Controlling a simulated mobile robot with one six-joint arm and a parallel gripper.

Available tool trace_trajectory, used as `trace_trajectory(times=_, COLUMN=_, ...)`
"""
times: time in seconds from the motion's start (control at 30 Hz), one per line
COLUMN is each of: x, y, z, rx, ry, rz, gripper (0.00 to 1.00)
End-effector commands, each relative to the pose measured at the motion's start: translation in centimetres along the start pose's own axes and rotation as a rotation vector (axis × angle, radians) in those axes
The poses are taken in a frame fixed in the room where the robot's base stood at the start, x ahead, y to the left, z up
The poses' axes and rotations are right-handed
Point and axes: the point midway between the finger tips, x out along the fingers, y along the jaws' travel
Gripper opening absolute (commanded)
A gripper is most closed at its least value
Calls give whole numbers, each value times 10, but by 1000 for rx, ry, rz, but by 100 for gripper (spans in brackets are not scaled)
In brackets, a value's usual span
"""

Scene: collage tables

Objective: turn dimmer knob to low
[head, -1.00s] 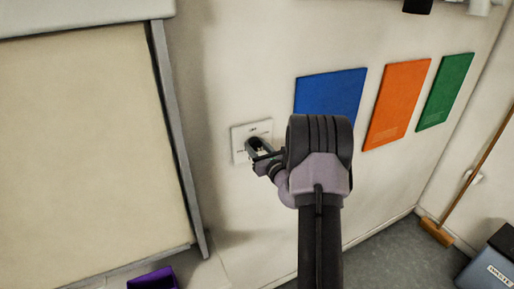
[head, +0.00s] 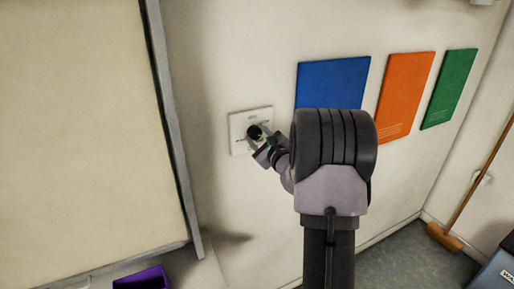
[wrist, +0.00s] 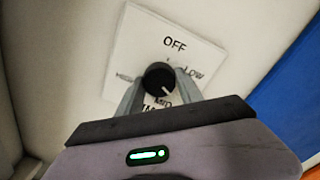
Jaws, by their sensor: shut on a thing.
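The black dimmer knob (wrist: 158,77) sits on a white wall plate (wrist: 150,35), which also shows in the head view (head: 238,120). In the wrist view the plate reads OFF at the top, LOW at the upper right and MID below; a partly covered word is at the left. A pale mark on the knob points down and right, seemingly between LOW and MID. My gripper (wrist: 161,88) has a finger on each side of the knob and is shut on it. In the head view my gripper (head: 263,145) reaches the plate from the right.
Blue (head: 330,84), orange (head: 406,95) and green (head: 449,88) panels are on the wall to the right. A large framed beige board (head: 80,120) is at the left, with a purple bin (head: 143,278) below. A broom (head: 445,236) leans at the far right.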

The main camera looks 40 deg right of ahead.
Motion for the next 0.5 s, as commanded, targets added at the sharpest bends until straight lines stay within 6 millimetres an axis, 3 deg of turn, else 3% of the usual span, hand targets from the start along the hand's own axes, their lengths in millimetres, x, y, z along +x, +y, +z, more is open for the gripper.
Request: trace_trajectory(times=0.5, x=0, y=4, z=-7, rx=-488, ry=-1, rz=-2, gripper=3)
